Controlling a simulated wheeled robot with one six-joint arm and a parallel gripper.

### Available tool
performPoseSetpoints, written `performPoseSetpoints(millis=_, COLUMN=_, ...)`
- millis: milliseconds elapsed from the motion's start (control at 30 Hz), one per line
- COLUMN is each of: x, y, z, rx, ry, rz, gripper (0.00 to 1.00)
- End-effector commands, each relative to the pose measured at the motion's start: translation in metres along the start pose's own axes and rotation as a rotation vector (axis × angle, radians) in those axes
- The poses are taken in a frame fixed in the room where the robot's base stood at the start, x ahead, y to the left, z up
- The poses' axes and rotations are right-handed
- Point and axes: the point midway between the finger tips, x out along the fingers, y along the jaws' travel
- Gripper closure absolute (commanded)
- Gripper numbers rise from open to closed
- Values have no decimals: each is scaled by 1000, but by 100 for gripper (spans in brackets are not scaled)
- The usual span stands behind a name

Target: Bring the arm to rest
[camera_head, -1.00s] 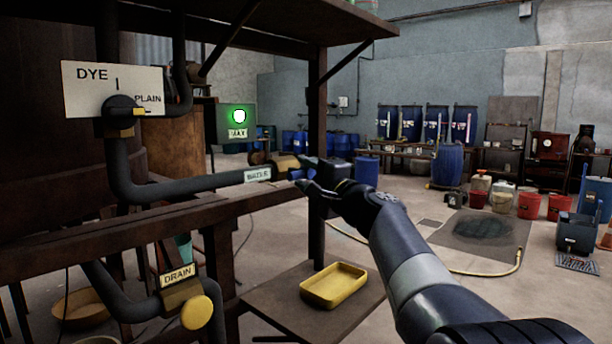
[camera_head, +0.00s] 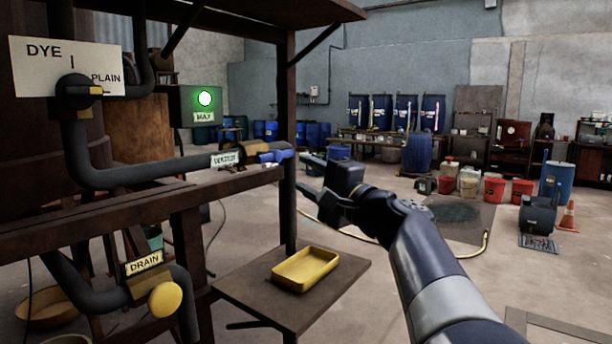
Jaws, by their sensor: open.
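My gripper (camera_head: 308,177) is at the end of my dark arm, right of the pipe stand and above the low table. Its jaws are open with nothing between them. The blue handle (camera_head: 274,155) of the water valve (camera_head: 238,155) is left of the jaws, with a visible gap between them. My arm (camera_head: 425,250) reaches in from the lower right, clear of the stand in the picture.
A dye/plain selector (camera_head: 75,92), a lit green MAX lamp (camera_head: 204,98) and a yellow drain knob (camera_head: 165,299) are on the left. A yellow tray (camera_head: 306,270) sits on a low table (camera_head: 245,293). Red buckets (camera_head: 494,188) and blue barrels stand behind.

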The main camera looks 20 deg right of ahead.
Motion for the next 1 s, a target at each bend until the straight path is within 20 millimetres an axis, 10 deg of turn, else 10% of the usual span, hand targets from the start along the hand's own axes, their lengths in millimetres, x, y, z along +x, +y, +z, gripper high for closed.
performPoseSetpoints(millis=1000, x=109, y=-2, z=0, rx=22, ry=5, rz=4, gripper=59)
